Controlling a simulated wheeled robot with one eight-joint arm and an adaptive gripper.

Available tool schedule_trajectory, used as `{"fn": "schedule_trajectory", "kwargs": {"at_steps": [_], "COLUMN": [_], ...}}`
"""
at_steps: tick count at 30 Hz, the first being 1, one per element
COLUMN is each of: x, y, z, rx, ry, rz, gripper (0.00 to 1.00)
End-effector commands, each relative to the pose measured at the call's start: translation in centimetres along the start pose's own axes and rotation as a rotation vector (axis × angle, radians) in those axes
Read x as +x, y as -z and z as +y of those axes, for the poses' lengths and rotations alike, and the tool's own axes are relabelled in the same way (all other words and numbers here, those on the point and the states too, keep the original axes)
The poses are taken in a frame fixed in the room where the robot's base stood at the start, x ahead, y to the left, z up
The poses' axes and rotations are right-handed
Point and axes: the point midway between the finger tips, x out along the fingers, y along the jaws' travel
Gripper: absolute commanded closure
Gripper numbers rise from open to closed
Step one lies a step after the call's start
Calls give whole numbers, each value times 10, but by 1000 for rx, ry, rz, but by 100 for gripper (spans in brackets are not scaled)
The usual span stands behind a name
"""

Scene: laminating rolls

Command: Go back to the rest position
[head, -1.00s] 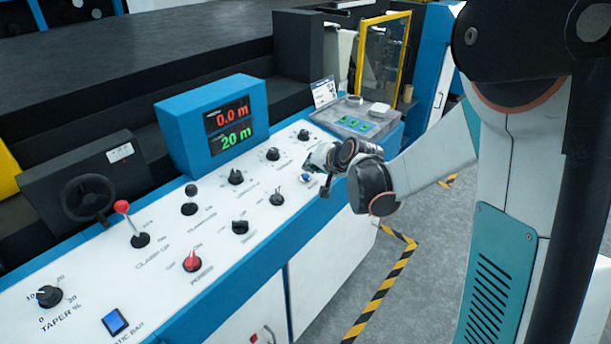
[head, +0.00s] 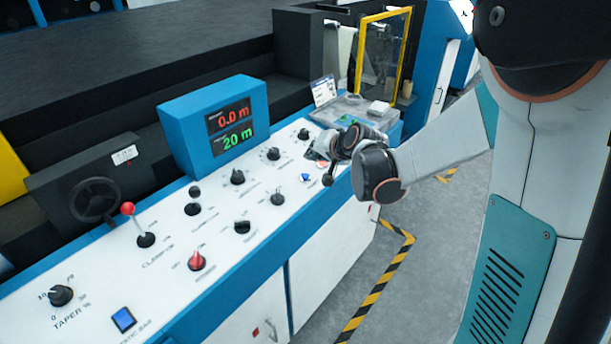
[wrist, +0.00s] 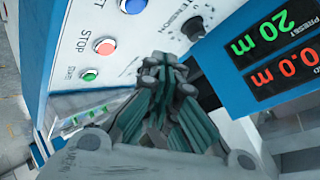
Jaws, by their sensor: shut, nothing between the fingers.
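My gripper (head: 327,178) is above the right end of the white control panel (head: 225,255) in the head view, at the end of my arm reaching in from the right. In the wrist view my gripper (wrist: 172,62) has its fingers together with nothing between them. Past the fingertips in that view are a black knob (wrist: 193,27), a blue button (wrist: 134,5) and a red stop button (wrist: 104,46). I cannot tell from these views how far the fingertips are from the panel.
A blue display box (head: 215,122) reading 0.0 m and 20 m stands behind the panel. A red-knobbed lever (head: 135,224) and a red power knob (head: 196,260) rise from the panel. A clear tray (head: 345,110) is at its far end. Grey floor lies to the right.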

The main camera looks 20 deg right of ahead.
Motion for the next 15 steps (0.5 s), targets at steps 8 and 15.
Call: {"fn": "schedule_trajectory", "kwargs": {"at_steps": [8,15], "x": [0,-29], "y": [0,-8], "z": [0,-10], "rx": [0,-56], "ry": [0,-23], "rz": [0,-20], "gripper": [100,100]}}
